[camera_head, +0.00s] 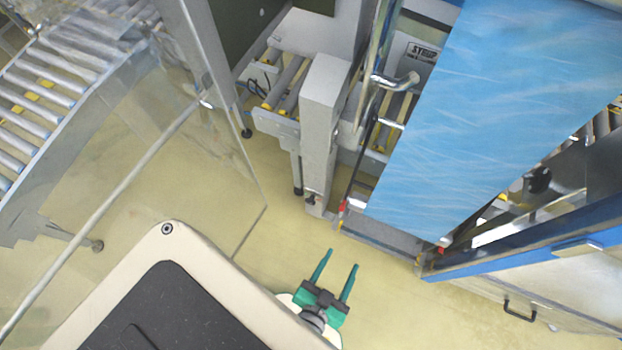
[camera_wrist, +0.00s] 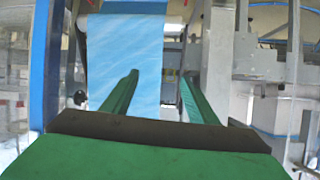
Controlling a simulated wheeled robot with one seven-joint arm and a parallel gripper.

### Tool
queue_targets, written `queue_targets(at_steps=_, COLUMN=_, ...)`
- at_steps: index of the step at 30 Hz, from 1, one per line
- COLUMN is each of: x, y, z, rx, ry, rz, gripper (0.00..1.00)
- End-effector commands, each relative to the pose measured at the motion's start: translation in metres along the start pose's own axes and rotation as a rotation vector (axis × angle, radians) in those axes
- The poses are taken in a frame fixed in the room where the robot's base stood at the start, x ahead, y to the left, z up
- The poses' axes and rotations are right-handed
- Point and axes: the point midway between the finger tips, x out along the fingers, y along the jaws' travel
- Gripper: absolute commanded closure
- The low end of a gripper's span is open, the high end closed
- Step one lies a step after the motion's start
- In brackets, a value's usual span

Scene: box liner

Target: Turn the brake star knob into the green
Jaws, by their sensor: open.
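A dark, knob-like part (camera_head: 538,180) sits on the frame at the right of the blue sheet in the head view. A small dark round part (camera_wrist: 80,97) shows left of the sheet in the wrist view. I cannot tell for sure whether either is the brake star knob, and I make out no green zone. My gripper (camera_head: 342,258) has green fingers, spread apart and empty, over the floor in front of the machine. In the wrist view my gripper (camera_wrist: 160,78) points toward the sheet, apart from everything.
A wide blue sheet (camera_head: 490,110) hangs in the machine. A grey post (camera_head: 322,130) and a bent metal handle (camera_head: 397,80) stand left of it. A blue-edged panel with a black handle (camera_head: 520,310) is at lower right. A clear guard (camera_head: 180,190) and roller conveyor (camera_head: 35,100) are at left. Floor around my gripper is clear.

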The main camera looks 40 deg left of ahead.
Motion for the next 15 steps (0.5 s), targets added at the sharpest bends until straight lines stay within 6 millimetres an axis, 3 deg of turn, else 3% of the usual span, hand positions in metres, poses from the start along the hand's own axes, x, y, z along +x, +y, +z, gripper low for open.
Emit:
queue_targets(at_steps=1, x=0.021, y=-0.006, z=0.014, rx=-0.001, ry=-0.034, rz=-0.025, gripper=0.47)
queue_targets(at_steps=6, x=0.082, y=-0.028, z=0.064, rx=-0.001, ry=-0.179, rz=-0.081, gripper=0.47)
queue_targets(at_steps=15, x=0.176, y=-0.084, z=0.124, rx=-0.033, ry=-0.426, rz=-0.126, gripper=0.47)
